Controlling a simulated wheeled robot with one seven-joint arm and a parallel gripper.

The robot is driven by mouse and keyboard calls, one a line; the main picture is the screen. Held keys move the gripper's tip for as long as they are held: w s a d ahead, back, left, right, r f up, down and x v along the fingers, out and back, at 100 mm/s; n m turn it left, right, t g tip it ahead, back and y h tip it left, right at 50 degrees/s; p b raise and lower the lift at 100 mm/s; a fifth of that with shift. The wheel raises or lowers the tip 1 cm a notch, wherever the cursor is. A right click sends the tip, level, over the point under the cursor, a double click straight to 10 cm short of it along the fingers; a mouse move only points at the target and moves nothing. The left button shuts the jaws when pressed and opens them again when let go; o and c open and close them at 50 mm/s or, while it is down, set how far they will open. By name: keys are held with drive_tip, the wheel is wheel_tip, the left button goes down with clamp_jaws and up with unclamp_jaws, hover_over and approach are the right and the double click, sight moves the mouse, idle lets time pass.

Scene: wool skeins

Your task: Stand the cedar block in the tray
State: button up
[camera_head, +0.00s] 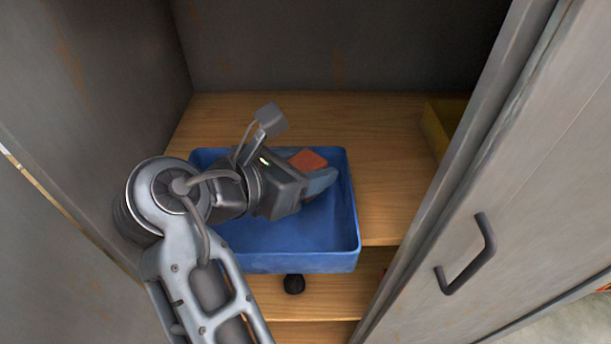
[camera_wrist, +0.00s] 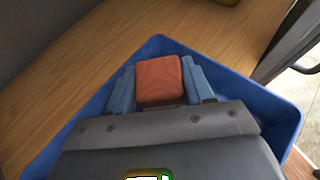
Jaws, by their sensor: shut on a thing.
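The cedar block (camera_head: 307,159) is a small reddish-orange block. In the wrist view the block (camera_wrist: 159,80) sits between the two blue-grey fingers of my gripper (camera_wrist: 162,84). My gripper (camera_head: 318,178) is shut on it, inside the outline of the blue tray (camera_head: 300,262). The tray's rim (camera_wrist: 268,99) also surrounds the fingers in the wrist view. The block's lower part is hidden by my gripper, so I cannot tell whether it touches the tray floor.
The tray stands on a wooden shelf (camera_head: 385,200) inside a grey cabinet and reaches past the shelf's front edge. A yellow object (camera_head: 440,128) stands at the right. A cabinet door (camera_head: 520,170) with a dark handle (camera_head: 470,262) is on the right. A dark round object (camera_head: 294,284) shows below the tray.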

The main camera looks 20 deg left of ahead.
drive_tip(key=shift+f, duration=1.15)
drive_tip(key=o, duration=1)
drive_tip(key=shift+f, duration=0.1)
drive_tip(key=v, duration=1.2)
